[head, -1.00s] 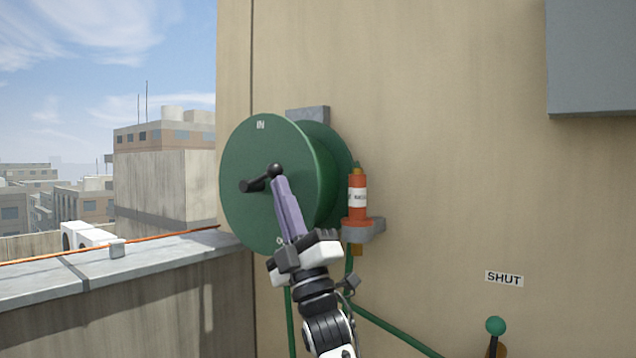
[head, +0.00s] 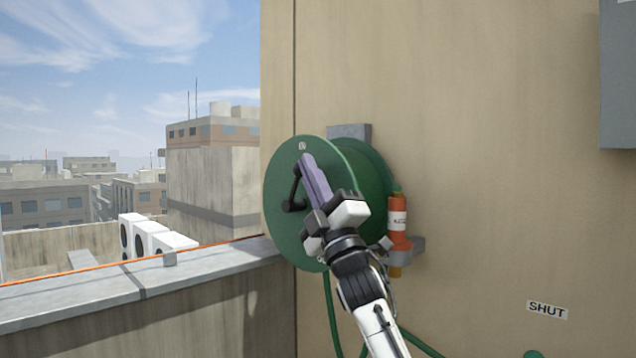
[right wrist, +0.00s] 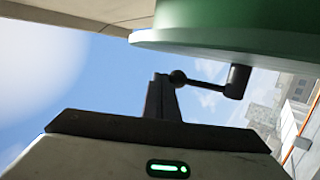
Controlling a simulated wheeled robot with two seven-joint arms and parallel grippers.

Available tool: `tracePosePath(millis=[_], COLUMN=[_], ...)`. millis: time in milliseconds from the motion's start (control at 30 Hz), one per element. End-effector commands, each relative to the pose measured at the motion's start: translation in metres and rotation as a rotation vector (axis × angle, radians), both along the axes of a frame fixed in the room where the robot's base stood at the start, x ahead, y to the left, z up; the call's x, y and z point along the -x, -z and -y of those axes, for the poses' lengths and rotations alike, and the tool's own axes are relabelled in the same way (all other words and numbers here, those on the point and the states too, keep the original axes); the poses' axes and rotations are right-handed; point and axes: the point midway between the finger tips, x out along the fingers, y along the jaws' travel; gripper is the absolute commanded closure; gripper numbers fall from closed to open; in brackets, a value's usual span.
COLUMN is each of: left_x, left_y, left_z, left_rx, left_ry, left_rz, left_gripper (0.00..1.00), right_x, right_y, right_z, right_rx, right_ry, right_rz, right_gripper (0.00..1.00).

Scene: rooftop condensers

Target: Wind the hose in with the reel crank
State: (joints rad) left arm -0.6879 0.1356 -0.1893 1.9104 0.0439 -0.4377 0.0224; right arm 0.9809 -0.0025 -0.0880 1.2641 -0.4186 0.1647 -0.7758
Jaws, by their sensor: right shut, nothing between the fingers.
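A green hose reel (head: 282,235) is mounted on the tan wall, with a small light label near the top of its front disc. A black crank (head: 294,186) stands out from the disc, with a thick part near the centre and an arm rising to a rounded end. My right gripper (head: 306,158), with purple fingers, is shut and empty, its tips beside the crank's upper end. In the right wrist view the crank (right wrist: 206,84) shows just beyond the fingertips; I cannot tell if they touch. Green hose (head: 330,312) hangs below the reel. My left gripper is not in view.
An orange and white cylinder (head: 397,215) sits in a grey wall bracket (head: 417,246) right of the reel. A SHUT sign (head: 547,310) is at lower right, a grey box (head: 618,80) at upper right. A parapet (head: 70,312) runs along the left.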

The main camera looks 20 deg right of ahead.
Motion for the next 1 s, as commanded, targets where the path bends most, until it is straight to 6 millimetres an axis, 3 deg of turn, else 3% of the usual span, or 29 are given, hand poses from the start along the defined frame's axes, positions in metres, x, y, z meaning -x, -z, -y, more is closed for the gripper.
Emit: tracePosePath(millis=[300, 1000], left_x=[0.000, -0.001], left_y=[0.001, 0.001], left_z=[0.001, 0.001], left_rx=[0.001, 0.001], left_ry=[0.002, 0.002], left_rz=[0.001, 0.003], left_gripper=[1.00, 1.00], right_x=[-0.013, -0.016], right_y=[-0.014, -0.017], right_z=[-0.008, -0.011], right_rx=[-0.002, -0.001], right_ry=[0.000, 0.001], right_rz=[0.000, 0.000], right_gripper=[1.00, 1.00])
